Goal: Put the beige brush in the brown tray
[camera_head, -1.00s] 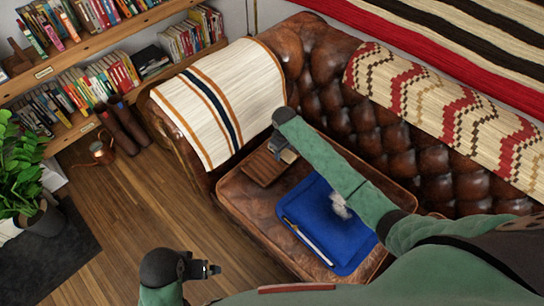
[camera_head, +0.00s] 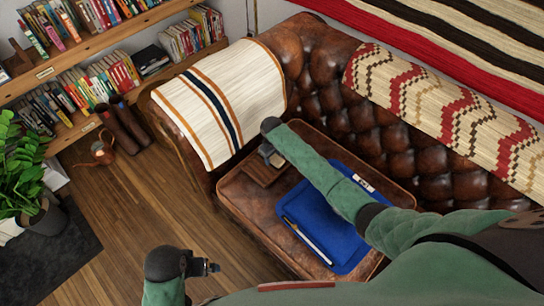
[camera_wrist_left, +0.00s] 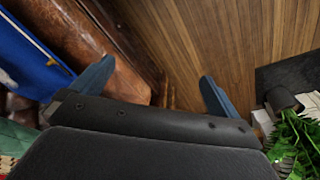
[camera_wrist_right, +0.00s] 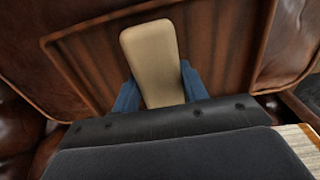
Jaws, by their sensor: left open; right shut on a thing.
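My right gripper (camera_head: 272,157) is shut on the beige brush (camera_wrist_right: 150,60), which shows in the right wrist view between the blue fingers. The brown tray (camera_head: 257,174) lies on the leather sofa seat and is partly hidden by my right gripper in the head view. In the right wrist view the tray (camera_wrist_right: 88,62) is behind and around the brush, so the brush is over it; whether they touch cannot be told. My left gripper (camera_head: 210,268) is open and empty above the wooden floor, in front of the sofa.
A blue mat (camera_head: 325,248) lies right of the tray, with a long thin pale-handled item (camera_head: 305,240) and a small white item (camera_head: 363,182) on it. The sofa arm carries a striped blanket (camera_head: 215,100). A plant (camera_head: 25,180) and bookshelves are at left.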

